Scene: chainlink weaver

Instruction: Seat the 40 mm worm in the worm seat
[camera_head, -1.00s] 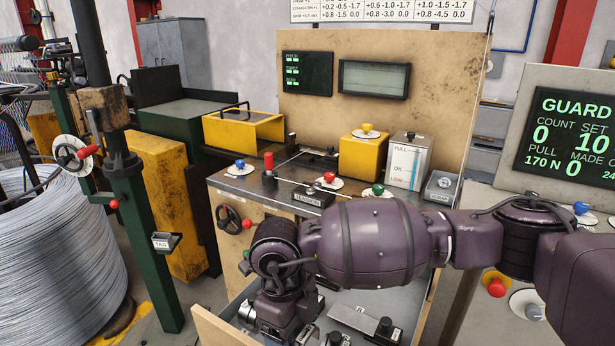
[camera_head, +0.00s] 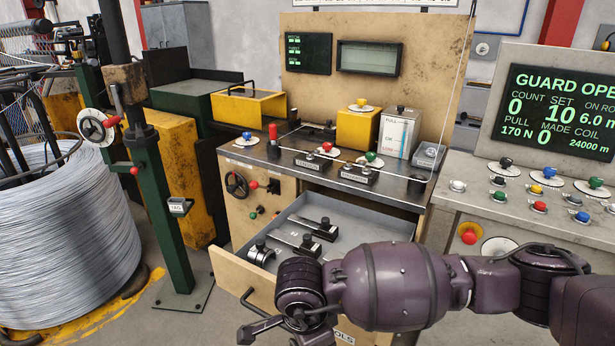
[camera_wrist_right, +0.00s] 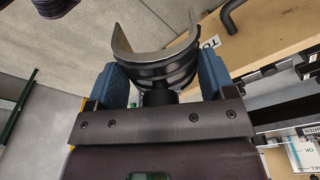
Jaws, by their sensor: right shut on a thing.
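My right gripper (camera_wrist_right: 162,80) is shut on a dark ribbed round piece with a curved, open-topped steel shell (camera_wrist_right: 125,45). The blue pads press its sides. I cannot read a size on it or confirm that it is the 40 mm worm. In the head view my right arm (camera_head: 390,285) reaches low in front of the open drawer; the held piece is not clear there. A silver round piece (camera_head: 260,252) and two flat pieces with black knobs (camera_head: 318,229) (camera_head: 297,242) lie in the drawer. I cannot make out the worm seat. My left gripper is out of view.
The open grey drawer (camera_head: 355,225) juts from the bench (camera_head: 400,188), with its wooden front near my arm. The bench holds coloured knobs, black blocks and a yellow box (camera_head: 358,128). A control desk (camera_head: 470,200) stands right; a green post (camera_head: 165,220) and wire coil (camera_head: 65,240) stand left.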

